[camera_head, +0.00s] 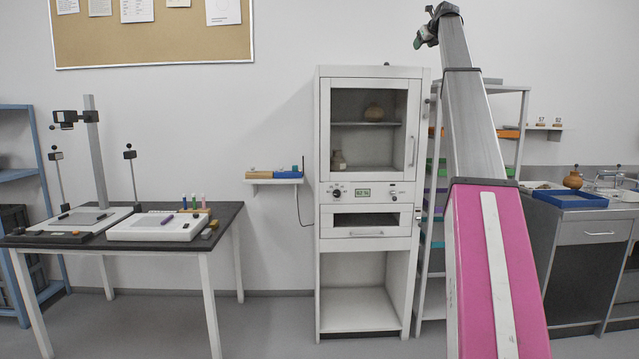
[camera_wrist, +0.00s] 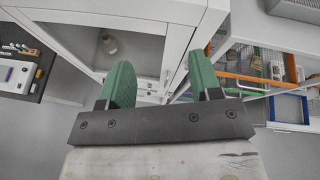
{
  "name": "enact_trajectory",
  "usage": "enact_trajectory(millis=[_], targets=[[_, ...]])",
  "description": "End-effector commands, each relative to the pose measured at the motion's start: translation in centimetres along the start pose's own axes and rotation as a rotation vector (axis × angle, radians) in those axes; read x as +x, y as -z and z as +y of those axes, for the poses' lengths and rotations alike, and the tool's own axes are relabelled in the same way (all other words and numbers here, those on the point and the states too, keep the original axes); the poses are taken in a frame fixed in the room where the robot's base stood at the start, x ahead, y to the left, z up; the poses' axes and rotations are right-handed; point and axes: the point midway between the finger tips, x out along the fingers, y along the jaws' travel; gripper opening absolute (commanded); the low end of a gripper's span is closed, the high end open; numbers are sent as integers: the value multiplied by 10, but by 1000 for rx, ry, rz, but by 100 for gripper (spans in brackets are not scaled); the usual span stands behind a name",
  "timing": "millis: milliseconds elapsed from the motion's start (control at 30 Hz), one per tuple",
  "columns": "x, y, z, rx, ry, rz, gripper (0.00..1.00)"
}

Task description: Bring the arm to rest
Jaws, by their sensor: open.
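My arm rises at the right of the head view, a pink lower part and grey upper links, extended up above the height of the cabinet. My gripper (camera_head: 423,36) is small at its top end, in front of the bare wall. In the wrist view my gripper (camera_wrist: 163,80) shows two green fingers spread apart with nothing between them. The wrist camera looks down past them at the white cabinet (camera_wrist: 185,12) and the shelf rack. Whether the arm is moving cannot be told from a single moment.
A dark-topped table (camera_head: 70,240) with a camera stand is at left. A rack stands behind my arm. A blue tray (camera_head: 569,198) and an orange pot (camera_head: 573,178) are on the right counter.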

Motion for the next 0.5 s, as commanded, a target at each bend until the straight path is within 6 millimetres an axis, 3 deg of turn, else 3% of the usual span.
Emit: enact_trajectory(millis=[333, 500], targets=[[33, 57, 23, -107, -19, 47, 58], [58, 104, 43, -198, -38, 86, 58]])
